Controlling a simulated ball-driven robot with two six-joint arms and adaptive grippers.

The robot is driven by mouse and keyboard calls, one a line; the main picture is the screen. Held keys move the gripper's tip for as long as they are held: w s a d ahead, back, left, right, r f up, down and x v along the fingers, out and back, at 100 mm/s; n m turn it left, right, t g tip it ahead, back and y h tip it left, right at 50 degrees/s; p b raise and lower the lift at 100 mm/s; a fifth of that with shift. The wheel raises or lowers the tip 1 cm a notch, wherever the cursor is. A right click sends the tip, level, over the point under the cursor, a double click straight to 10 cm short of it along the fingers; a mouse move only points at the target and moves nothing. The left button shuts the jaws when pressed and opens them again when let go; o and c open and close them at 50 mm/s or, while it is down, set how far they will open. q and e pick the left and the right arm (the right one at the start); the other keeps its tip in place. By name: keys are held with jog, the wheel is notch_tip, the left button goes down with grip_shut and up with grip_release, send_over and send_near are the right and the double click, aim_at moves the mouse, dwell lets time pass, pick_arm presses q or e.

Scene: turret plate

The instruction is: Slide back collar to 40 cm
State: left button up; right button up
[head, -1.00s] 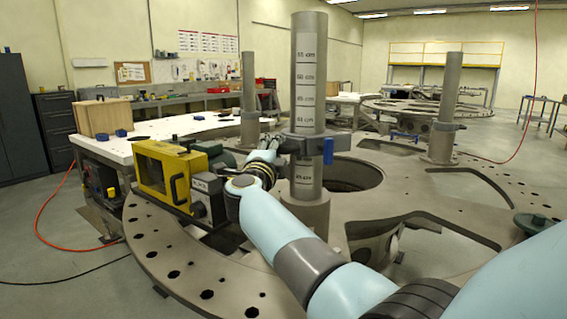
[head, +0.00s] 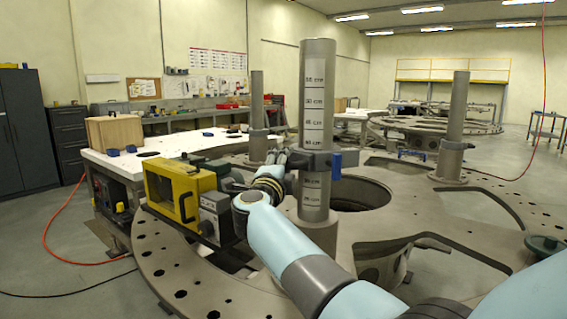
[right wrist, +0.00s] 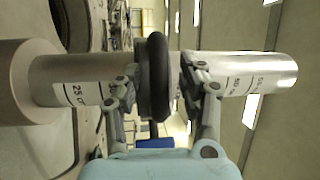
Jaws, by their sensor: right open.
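The near post (head: 316,70) is upright on the turret plate and carries a cm scale. Its dark collar (head: 312,161) with a blue clamp (head: 336,164) sits around it, just below the 40 cm label and above the 30 cm label. My right gripper (head: 281,161) is at the collar's left side. In the right wrist view, my right gripper (right wrist: 158,86) has one finger on each side of the collar (right wrist: 154,75) along the post, below and above it. The jaws are open, and contact is hard to tell. My left gripper is out of view.
Two more posts with collars stand behind, at left (head: 257,110) and right (head: 455,110). A yellow-framed box (head: 178,190) stands left of my right arm. The turret plate (head: 165,262) has large openings. A white bench (head: 165,150) is at the left.

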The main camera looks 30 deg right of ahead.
notch_tip(320, 180, up, 10)
jog(key=shift+r, duration=0.15)
dwell(0.3)
